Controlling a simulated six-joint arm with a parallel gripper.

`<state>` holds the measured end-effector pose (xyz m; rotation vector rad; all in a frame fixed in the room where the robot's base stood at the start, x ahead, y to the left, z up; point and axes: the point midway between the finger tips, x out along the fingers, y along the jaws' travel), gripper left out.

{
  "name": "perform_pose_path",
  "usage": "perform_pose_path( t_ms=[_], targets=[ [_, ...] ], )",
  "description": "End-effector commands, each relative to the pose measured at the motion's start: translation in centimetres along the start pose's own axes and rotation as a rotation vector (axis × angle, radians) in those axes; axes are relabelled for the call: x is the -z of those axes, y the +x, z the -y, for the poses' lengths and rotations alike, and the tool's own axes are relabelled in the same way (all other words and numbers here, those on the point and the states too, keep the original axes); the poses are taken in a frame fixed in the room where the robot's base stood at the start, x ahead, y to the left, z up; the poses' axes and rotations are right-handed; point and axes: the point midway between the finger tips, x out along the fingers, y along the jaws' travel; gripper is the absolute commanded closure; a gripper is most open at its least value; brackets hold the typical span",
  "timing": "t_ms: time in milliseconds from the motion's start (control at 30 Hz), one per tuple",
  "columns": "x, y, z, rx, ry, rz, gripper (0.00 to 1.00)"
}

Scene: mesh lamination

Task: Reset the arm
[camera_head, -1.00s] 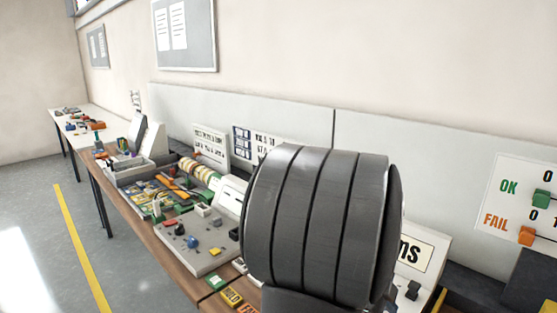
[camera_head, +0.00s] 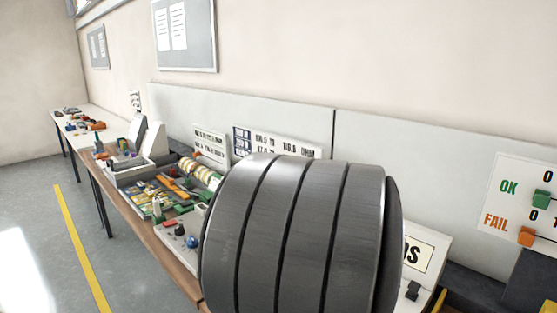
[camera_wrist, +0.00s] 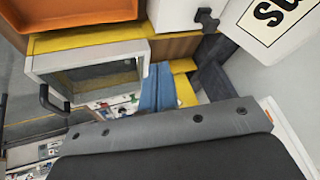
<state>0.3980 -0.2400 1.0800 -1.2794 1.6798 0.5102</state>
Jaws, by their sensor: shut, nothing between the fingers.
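In the wrist view my gripper (camera_wrist: 158,87) shows as two blue fingers side by side, shut with nothing between them. They stick out past the grey, bolted edge of my wrist. Beyond them are a yellow surface and dark blocks, and a white-framed box (camera_wrist: 95,68) with a dark window and a black handle is to their left. In the head view my dark grey ribbed arm fills the lower middle. It hides part of the bench, and my gripper does not show there.
A long bench (camera_head: 160,249) with a parts tray (camera_head: 160,190) runs along the wall at left. An orange tray (camera_wrist: 75,14) and a white sign (camera_wrist: 270,18) are at the top of the wrist view. OK and FAIL switches (camera_head: 535,200) are at right. The floor at left is clear.

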Motion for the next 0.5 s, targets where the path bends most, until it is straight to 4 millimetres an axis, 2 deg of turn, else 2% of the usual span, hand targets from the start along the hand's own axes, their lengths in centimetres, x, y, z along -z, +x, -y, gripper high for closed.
perform_pose_path(
  t_ms=[500],
  targets=[
    [2.0,0.0,2.2,-0.084,-0.251,0.092,1.0]
  ],
)
